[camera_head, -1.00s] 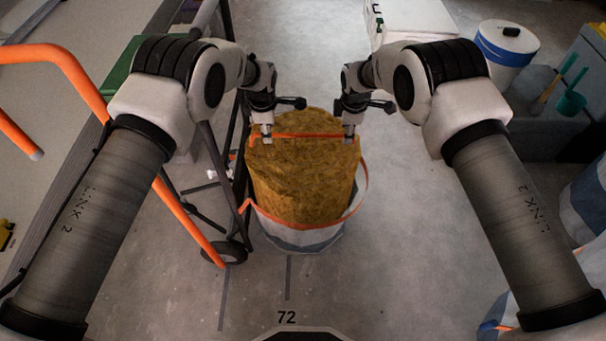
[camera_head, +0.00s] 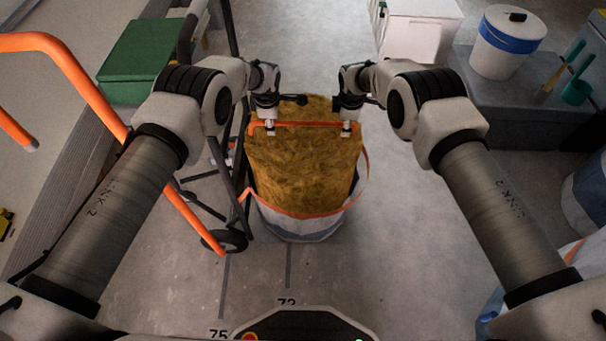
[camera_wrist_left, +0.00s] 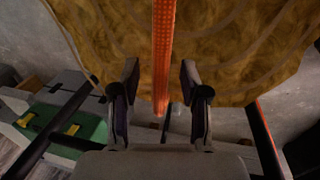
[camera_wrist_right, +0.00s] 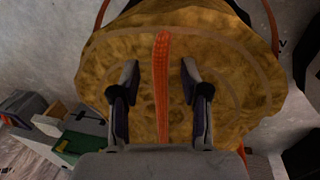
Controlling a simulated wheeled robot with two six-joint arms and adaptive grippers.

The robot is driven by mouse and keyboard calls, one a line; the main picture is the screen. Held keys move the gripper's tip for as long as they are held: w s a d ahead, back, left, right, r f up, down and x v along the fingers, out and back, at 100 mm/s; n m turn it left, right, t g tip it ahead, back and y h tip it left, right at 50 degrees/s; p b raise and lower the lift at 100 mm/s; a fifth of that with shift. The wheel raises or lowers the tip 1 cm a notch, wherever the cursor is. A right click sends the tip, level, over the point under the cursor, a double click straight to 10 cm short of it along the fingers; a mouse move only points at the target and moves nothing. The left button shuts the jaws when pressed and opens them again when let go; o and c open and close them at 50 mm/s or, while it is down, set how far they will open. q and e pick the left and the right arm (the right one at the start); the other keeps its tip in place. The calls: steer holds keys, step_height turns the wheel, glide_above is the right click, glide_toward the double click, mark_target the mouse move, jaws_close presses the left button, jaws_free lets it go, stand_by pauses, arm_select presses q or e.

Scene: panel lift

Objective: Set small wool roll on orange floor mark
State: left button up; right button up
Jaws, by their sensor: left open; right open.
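The wool roll (camera_head: 300,170), yellow-brown, stands upright on the floor in the middle of the head view, its lower part in a white wrap. An orange strap (camera_head: 308,123) crosses its top. My left gripper (camera_head: 270,130) is open at the strap's left end, and my right gripper (camera_head: 346,130) is open at its right end. In the left wrist view the strap (camera_wrist_left: 164,45) runs between the open fingers. In the right wrist view the strap (camera_wrist_right: 162,80) also lies between the open fingers; contact cannot be told. I see no clear orange floor mark.
A wheeled frame with orange tubes (camera_head: 85,85) stands close on the roll's left. A green box (camera_head: 140,62) is at back left. A white bucket with a blue band (camera_head: 508,42) sits on a grey block at right. Floor right of the roll is clear.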

arm_select(q)
steer(key=shift+f, duration=0.3)
arm_select(e)
steer(key=shift+w+f, duration=0.1)
steer(key=shift+f, duration=0.2)
arm_select(q)
jaws_close()
arm_select(e)
jaws_close()
